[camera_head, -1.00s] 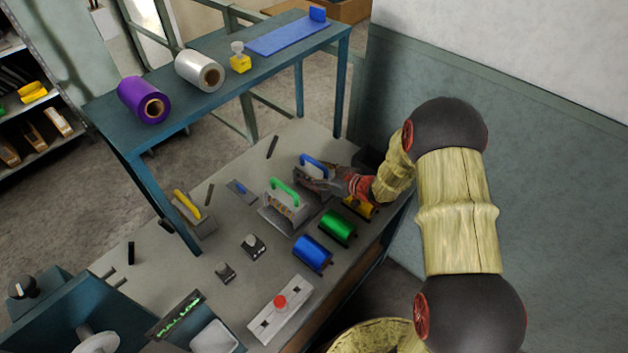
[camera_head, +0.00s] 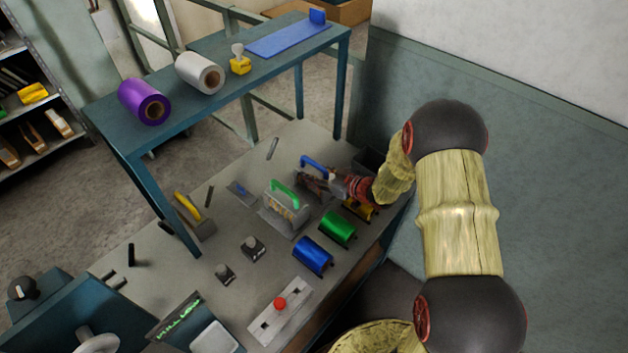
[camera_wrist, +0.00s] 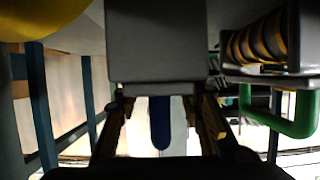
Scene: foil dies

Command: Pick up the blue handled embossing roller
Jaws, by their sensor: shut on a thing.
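The blue handled embossing roller shows its blue handle (camera_head: 316,163) in the head view, at the far right of the bench. My gripper (camera_head: 312,181) is at it and hides most of its grey body. In the wrist view the blue handle (camera_wrist: 160,122) stands between my two fingers, below a large grey block (camera_wrist: 156,45). My gripper is shut on the roller. I cannot tell whether the roller is clear of the bench.
A green handled tool (camera_head: 284,195) stands close left of my gripper. Green (camera_head: 338,228), blue (camera_head: 313,256) and yellow (camera_head: 358,209) rolls lie along the front edge. A yellow handled tool (camera_head: 188,207) is farther left. A raised blue shelf (camera_head: 235,75) spans behind.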

